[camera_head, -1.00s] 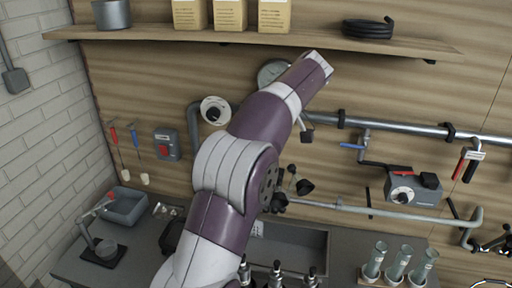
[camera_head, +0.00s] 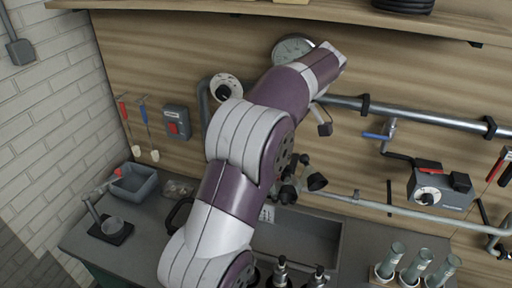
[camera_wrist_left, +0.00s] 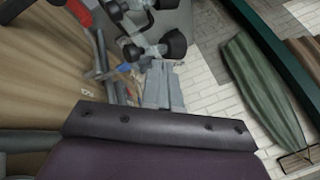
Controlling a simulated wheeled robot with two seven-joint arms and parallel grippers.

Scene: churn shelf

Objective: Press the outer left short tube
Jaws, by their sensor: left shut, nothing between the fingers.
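Three short clear tubes stand in pale round holders at the lower right of the head view. The outer left short tube (camera_head: 390,261) is upright, beside the middle tube (camera_head: 416,267) and the right tube (camera_head: 443,271). My purple and white left arm crosses the middle of the head view, well to the left of the tubes, and hides its gripper there. In the left wrist view my left gripper (camera_wrist_left: 162,80) is shut and empty, with grey fingers. No short tube can be made out in that view. My right gripper is out of view.
A dark sink (camera_head: 297,236) lies left of the tubes. Metal bottle tops (camera_head: 281,270) stand in front of it. A grey pipe (camera_head: 420,214) and a grey box with a white dial (camera_head: 440,190) are on the wall. Black knobs (camera_wrist_left: 172,45) show near the fingers in the left wrist view.

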